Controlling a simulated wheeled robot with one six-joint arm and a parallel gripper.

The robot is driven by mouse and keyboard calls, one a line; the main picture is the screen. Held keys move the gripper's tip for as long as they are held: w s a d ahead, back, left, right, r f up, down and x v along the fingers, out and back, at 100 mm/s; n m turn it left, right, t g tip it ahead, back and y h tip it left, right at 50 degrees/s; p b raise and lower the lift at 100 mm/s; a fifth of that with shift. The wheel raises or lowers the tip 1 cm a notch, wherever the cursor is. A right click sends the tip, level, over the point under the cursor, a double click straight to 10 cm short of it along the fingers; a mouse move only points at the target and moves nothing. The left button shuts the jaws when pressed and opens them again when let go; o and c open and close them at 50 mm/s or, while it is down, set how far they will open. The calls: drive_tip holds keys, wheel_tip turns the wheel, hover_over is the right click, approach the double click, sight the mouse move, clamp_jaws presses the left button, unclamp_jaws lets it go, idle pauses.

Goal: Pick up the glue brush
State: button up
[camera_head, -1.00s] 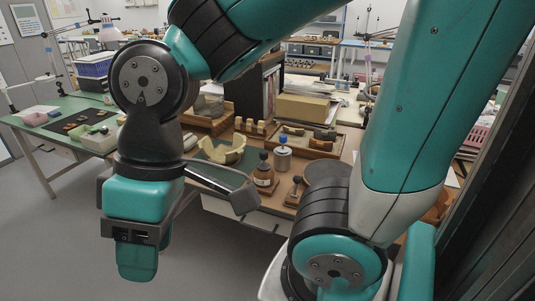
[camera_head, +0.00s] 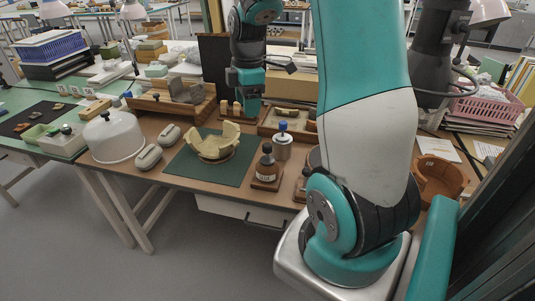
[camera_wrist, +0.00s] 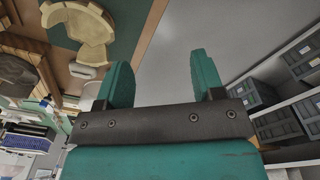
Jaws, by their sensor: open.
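A brown glue bottle (camera_head: 267,167) with a dark cap and a pale label stands in a wooden block near the table's front edge. A small dark item (camera_head: 303,178) stands just right of it, partly hidden by my arm. I cannot tell which of these bears the glue brush. My gripper (camera_head: 247,112) hangs over the back of the table, behind and left of the bottle, apart from it. In the wrist view my gripper (camera_wrist: 160,75) has its two teal fingers wide apart with nothing between them. No bottle or brush is clear there.
A cream partial bowl (camera_head: 213,146) sits on a green mat (camera_head: 185,165) left of the bottle; it also shows in the wrist view (camera_wrist: 85,28). A metal pot with a blue knob (camera_head: 282,143) stands behind the bottle. A white dome (camera_head: 112,138) is at left.

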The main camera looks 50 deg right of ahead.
approach(267, 145)
drive_tip(key=shift+n, duration=0.4)
wheel_tip(267, 145, down, 6)
drive_tip(key=shift+w+a+f+p, duration=0.15)
drive_tip(key=shift+f+p, duration=0.05)
drive_tip(key=shift+p, duration=0.2)
drive_tip(key=shift+f+p, duration=0.55)
drive_tip(key=shift+f, duration=2.5)
drive_tip(key=shift+c, duration=0.4)
drive_tip(key=c, duration=0.7)
